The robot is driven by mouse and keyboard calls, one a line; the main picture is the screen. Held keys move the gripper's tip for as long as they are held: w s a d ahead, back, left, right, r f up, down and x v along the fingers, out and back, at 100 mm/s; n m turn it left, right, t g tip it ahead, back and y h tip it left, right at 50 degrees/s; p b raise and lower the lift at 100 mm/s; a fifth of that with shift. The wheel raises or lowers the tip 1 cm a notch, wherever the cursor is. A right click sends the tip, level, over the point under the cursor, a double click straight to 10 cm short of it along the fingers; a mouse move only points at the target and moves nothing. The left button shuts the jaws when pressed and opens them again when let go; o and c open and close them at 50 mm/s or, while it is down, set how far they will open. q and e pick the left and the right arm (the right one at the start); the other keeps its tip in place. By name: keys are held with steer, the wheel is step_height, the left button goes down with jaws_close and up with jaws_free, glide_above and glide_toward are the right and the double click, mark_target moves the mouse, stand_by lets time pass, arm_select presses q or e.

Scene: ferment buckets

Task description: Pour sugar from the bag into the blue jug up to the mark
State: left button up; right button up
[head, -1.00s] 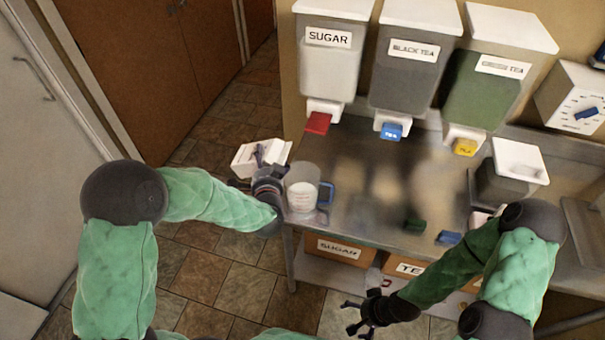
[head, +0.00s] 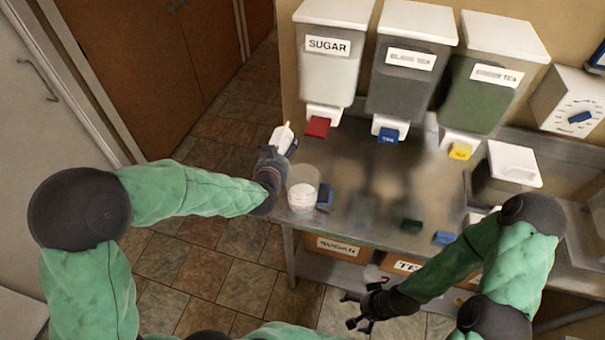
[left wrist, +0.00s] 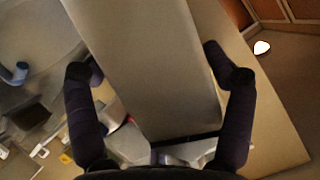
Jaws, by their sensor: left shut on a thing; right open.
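The blue jug (head: 304,178) is a clear vessel with a blue handle (head: 325,197), standing on the front left of the metal counter. White contents show in its lower part; the mark cannot be made out. My left gripper (head: 272,160) is shut on the white sugar bag (head: 284,139), just left of and behind the jug. In the left wrist view the pale bag (left wrist: 150,60) fills the space between the fingers, and part of the jug with its blue handle (left wrist: 14,73) shows at left. My right gripper (head: 364,311) is open and empty, low in front of the counter.
Dispensers with a red (head: 317,127), a blue (head: 388,135) and a yellow tap (head: 460,151) line the back. A small green item (head: 411,225) and a blue item (head: 446,238) lie at the counter's front. The counter's middle (head: 365,190) looks clear.

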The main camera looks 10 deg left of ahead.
arm_select(q)
steer(key=shift+s+d+r+p, duration=0.15)
steer(key=shift+r+p, duration=0.25)
steer(key=shift+r, duration=0.85)
steer(key=shift+f, duration=0.2)
arm_select(e)
steer(key=shift+r, duration=0.6)
arm_select(q)
steer(key=s, duration=0.1)
steer(key=s+d+r+n+h+b, duration=0.1)
steer(key=s, duration=0.1)
steer(key=s+n+b, duration=0.1)
steer(key=shift+s+d+r+h, duration=0.2)
steer(key=shift+s+r+h, duration=0.05)
steer(key=shift+s+h, duration=0.1)
arm_select(e)
steer(key=shift+f, duration=0.9)
